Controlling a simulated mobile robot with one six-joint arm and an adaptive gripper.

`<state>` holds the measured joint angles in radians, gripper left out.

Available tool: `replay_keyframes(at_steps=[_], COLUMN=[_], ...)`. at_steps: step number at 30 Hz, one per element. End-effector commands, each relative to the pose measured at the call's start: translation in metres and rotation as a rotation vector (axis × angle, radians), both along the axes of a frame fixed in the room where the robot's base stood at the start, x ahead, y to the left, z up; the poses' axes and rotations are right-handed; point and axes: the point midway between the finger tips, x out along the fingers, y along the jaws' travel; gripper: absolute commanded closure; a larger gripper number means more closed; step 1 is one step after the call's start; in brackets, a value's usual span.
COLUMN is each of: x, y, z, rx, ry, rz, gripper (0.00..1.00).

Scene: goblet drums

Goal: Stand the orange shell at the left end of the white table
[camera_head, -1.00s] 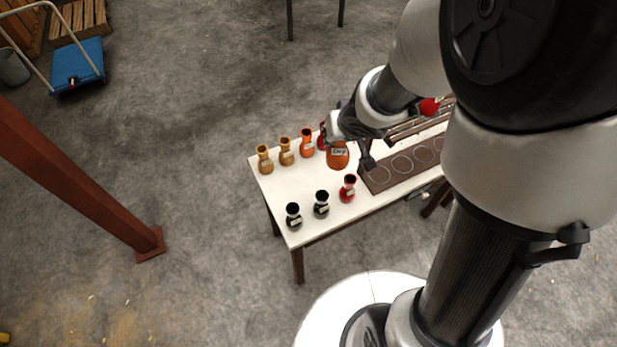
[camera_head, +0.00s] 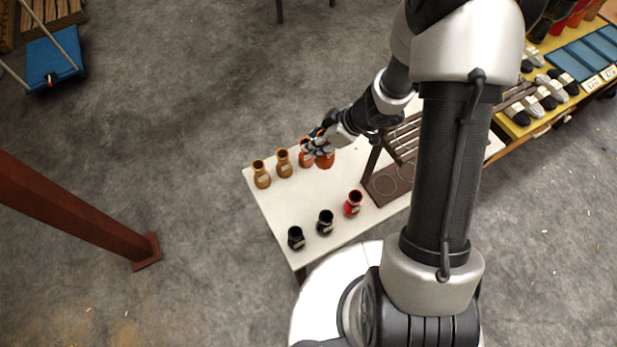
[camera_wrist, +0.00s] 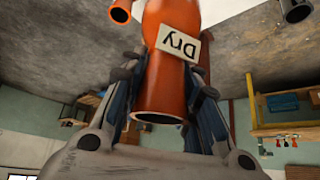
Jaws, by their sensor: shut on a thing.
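The orange shell (camera_head: 325,161) is in my gripper (camera_head: 319,148), over the back part of the white table (camera_head: 285,207), close to the back row of shells. In the wrist view the orange shell (camera_wrist: 165,90) fills the middle, with a "Dry" label and its open neck towards me. My gripper's fingers (camera_wrist: 160,105) are shut around its neck. I cannot tell whether its base touches the table. Another orange shell (camera_head: 305,155) stands just left of it, partly behind my gripper.
Two tan shells (camera_head: 261,175) (camera_head: 284,164) stand further left in the back row. Two black shells (camera_head: 296,238) (camera_head: 325,222) and a red shell (camera_head: 353,203) stand along the front. A dark rack (camera_head: 385,185) is to the right. The table's middle is clear.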

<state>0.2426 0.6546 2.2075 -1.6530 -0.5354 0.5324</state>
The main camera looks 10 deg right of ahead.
Motion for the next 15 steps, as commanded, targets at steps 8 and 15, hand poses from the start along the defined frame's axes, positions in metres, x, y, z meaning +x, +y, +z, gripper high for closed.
replay_keyframes(at_steps=[8,15], x=[-0.001,-0.001], y=[0.0,0.0], z=[-0.074,-0.133], rx=[0.001,0.001], ry=[0.006,0.004], rz=[-0.003,-0.002], gripper=[0.96,0.96])
